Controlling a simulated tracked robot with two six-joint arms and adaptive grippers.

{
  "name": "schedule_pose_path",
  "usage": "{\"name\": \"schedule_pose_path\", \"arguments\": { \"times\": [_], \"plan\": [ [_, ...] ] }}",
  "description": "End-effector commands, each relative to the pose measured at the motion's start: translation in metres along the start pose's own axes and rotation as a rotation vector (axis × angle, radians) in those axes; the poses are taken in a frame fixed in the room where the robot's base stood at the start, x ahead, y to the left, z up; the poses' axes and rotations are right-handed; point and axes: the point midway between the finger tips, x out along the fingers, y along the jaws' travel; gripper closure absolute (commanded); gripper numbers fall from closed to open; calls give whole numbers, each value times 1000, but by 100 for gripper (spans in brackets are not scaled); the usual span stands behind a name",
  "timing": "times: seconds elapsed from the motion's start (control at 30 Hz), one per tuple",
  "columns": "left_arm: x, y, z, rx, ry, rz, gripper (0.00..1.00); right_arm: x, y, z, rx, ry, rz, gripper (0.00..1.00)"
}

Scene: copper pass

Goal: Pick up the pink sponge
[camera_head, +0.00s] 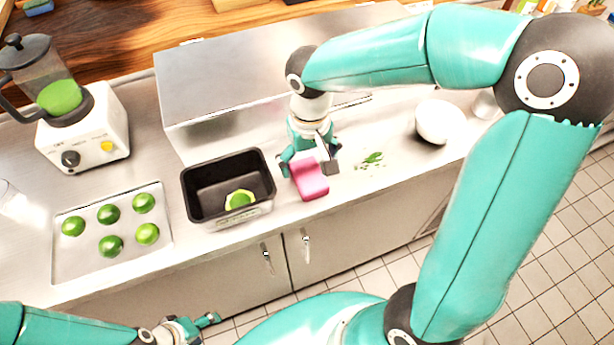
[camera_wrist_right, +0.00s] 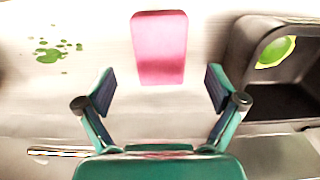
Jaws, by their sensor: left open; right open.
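The pink sponge (camera_head: 310,180) lies flat on the steel counter, just right of the black bin. In the right wrist view the sponge (camera_wrist_right: 159,47) shows upper middle, ahead of the fingertips. My right gripper (camera_head: 309,164) is open over the sponge's far end in the head view. In the right wrist view its fingers (camera_wrist_right: 159,90) are spread to either side, with nothing between the tips but counter and the sponge's near edge. Whether they touch the sponge cannot be told. My left gripper (camera_head: 203,325) is open and empty at the lower left, in front of the counter.
The black bin (camera_head: 193,207) holds a cut green piece (camera_head: 239,199) and stands close beside the sponge. Green scraps (camera_head: 372,158) and a white round object (camera_head: 440,121) lie to the right. A tray (camera_head: 78,265) of several limes and a blender (camera_head: 88,138) stand left.

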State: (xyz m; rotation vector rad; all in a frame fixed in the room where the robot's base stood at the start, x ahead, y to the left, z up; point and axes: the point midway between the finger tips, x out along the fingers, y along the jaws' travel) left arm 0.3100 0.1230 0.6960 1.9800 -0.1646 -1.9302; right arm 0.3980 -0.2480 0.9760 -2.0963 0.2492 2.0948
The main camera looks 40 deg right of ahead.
Motion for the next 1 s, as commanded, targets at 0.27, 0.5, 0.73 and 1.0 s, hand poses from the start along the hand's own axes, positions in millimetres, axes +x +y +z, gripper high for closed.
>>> {"name": "schedule_pose_path", "arguments": {
  "times": [0.27,0.5,0.73,1.0],
  "plan": [
    [-7,3,0,0,0,0,35,37,0,1,1,-6,2,6],
    [-8,3,0,0,0,0,35,48,0,0,0,0,0,6],
    [-7,3,0,0,0,0,35,48,0,0,1,-1,0,25],
    [-7,3,0,0,0,0,35,48,-1,0,0,-1,0,63]
  ]
}}
